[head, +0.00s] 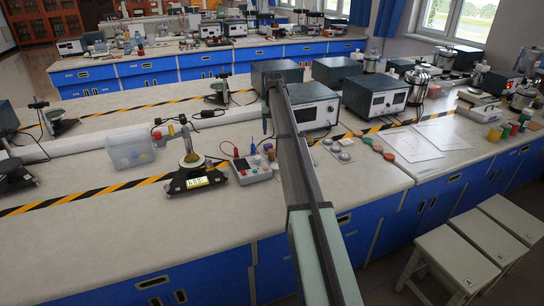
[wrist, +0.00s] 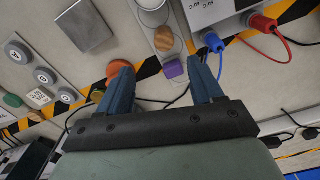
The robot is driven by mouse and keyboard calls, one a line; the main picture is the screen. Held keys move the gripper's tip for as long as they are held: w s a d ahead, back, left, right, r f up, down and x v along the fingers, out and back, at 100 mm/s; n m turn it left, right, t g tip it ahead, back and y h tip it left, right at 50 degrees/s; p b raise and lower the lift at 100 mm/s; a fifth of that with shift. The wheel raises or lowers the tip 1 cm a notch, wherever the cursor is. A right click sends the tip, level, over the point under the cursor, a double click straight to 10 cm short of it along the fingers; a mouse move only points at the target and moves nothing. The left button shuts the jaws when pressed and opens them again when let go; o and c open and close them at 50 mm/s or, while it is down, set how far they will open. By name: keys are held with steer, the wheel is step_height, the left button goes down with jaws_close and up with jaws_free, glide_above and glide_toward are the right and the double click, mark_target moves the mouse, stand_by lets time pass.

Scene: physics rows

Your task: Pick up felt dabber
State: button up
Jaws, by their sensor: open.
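My gripper (wrist: 161,66) is open, with its two blue fingers apart and nothing held between them. In the wrist view a small purple block (wrist: 173,69) shows between the fingertips, in line with a brown wooden oval (wrist: 163,39) just beyond it. I cannot tell for sure which small object is the felt dabber; the purple block and wooden oval may be parts of one thing. An orange round piece (wrist: 118,69) lies close by the left fingertip. In the head view my arm hides part of this area, and small dark pieces (head: 268,150) show beside the fingers.
A meter box with red and blue plugs (head: 251,168) stands close by, its cables near the right finger. A grey plate with round knobs (wrist: 43,76) and a metal block (wrist: 85,25) lie left in the wrist view. An instrument box (head: 314,108) stands behind. Bare bench (head: 365,182) lies right.

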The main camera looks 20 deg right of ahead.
mark_target(272, 150)
step_height(272, 150, down, 7)
steer(key=shift+a+r, duration=0.1)
steer(key=shift+a+f, duration=0.15)
steer(key=shift+f, duration=1.15)
steer(key=shift+a+f, duration=0.15)
steer(key=shift+f, duration=1.15)
steer(key=c, duration=1.2)
steer(key=shift+r, duration=5.05)
